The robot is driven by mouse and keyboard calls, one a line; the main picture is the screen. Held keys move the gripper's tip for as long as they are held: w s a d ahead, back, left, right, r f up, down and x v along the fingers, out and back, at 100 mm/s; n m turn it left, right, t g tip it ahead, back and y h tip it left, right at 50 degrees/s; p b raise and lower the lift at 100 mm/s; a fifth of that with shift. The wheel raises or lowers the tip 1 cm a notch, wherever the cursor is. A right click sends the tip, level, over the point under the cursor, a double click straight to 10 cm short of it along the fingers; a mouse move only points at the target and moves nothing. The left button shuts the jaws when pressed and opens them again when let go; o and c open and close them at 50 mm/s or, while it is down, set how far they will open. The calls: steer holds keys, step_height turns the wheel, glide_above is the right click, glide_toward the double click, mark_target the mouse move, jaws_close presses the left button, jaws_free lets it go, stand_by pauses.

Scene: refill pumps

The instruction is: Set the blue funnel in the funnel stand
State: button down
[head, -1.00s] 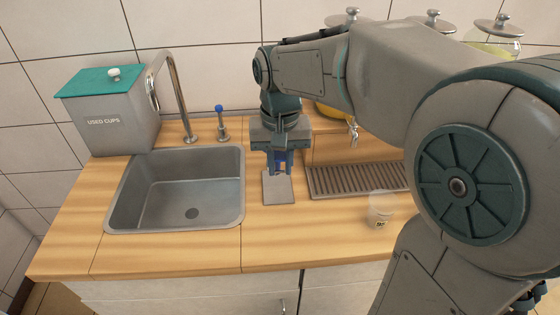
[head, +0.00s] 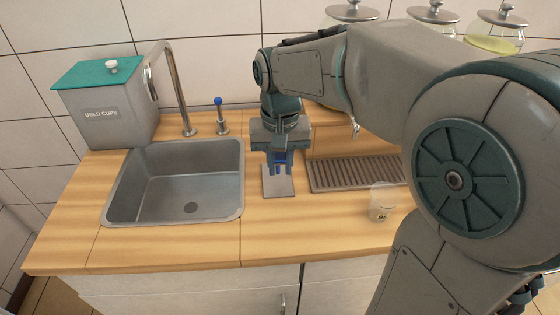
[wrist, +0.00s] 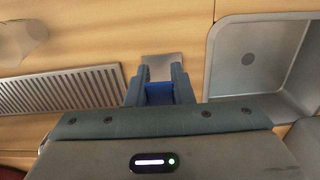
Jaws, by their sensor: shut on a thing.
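My gripper (head: 279,168) is shut on the blue funnel (head: 279,158), above the counter between the sink and the drip tray. Only a small blue part of the funnel shows between the fingers; it also shows in the wrist view (wrist: 159,93). The fingers and palm hide the rest of its shape. A flat grey plate (head: 278,188) lies on the counter below the gripper and shows beyond the fingertips in the wrist view (wrist: 165,67). I cannot tell whether this plate belongs to the funnel stand. No other stand is clearly visible.
The steel sink (head: 190,180) and its tap (head: 184,100) are to the left, with a blue-knobbed post (head: 220,115) beside the tap. A grey used-cups bin (head: 105,112) stands behind. A slatted drip tray (head: 360,174) and a clear cup (head: 382,204) are to the right.

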steer(key=shift+f, duration=0.25)
steer(key=c, duration=1.2)
jaws_free()
steer(key=shift+r, duration=0.1)
step_height(320, 180, up, 14)
steer(key=f, duration=0.1)
steer(key=s+d+f+t, duration=0.1)
steer(key=s+d+f, duration=0.2)
steer(key=s+f, duration=0.1)
steer(key=s+d+f+t, duration=0.1)
steer(key=s+d+f, duration=0.3)
steer(key=f, duration=0.2)
steer(key=s+d+f, duration=0.3)
steer(key=s+f, duration=0.1)
steer(key=f, duration=0.1)
steer(key=shift+d+f+t+p, duration=0.15)
steer(key=shift+d+t+p, duration=0.15)
steer(key=shift+t+p, duration=0.1)
